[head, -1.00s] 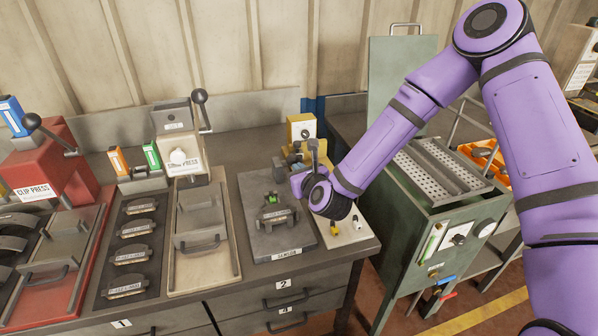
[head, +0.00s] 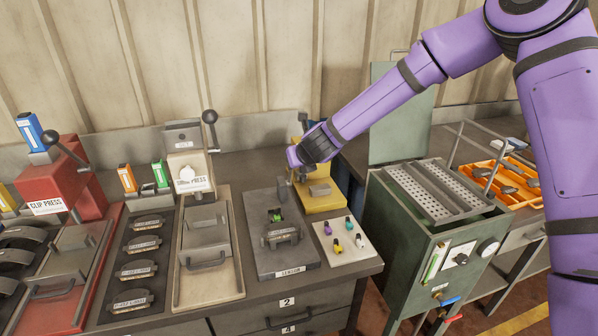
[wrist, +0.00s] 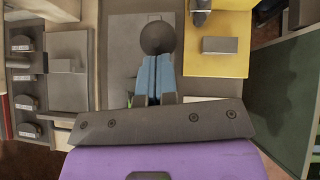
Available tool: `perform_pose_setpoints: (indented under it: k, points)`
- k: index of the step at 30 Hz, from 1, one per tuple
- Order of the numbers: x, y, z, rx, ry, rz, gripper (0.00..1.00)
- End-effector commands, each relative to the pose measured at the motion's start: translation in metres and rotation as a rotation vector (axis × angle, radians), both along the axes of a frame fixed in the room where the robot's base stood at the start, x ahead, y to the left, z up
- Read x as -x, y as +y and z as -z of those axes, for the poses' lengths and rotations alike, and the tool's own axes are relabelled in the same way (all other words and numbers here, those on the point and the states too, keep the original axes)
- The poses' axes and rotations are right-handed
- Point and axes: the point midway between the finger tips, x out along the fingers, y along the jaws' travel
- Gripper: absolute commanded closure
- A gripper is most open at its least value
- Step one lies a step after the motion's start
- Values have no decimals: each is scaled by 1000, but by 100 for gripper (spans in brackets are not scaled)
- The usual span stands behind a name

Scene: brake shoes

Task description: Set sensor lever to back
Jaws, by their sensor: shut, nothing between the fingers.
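The sensor station is a grey plate (head: 265,256) with a label on its front edge. A dark brake shoe (head: 283,236) and a small green part (head: 275,215) sit on it. In the wrist view, a round dark knob (wrist: 158,37), apparently the sensor lever's, shows just beyond the fingertips, over the grey plate. My gripper (wrist: 155,60) is shut and empty, its blue-grey fingers close to the knob; I cannot tell whether they touch.
A yellow fixture (head: 322,202) stands right beside the plate, with a dark-knobbed lever (head: 303,118) rising behind my arm. A pale tray with coloured pegs (head: 343,240) is in front of it. The beige press (head: 187,155) stands to the left, the green washer cabinet (head: 405,245) to the right.

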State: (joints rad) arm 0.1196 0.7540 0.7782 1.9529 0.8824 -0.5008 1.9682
Motion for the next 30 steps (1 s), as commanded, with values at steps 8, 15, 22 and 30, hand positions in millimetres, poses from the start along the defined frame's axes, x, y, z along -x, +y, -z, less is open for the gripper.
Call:
perform_pose_setpoints:
  k: [8,15,22,30]
  points:
    - [-31,6,-12,-1,-2,1,100]
    - [-54,11,-20,0,-2,1,100]
    - [-65,14,-23,1,-1,1,100]
    - [-70,16,-23,1,-1,0,100]
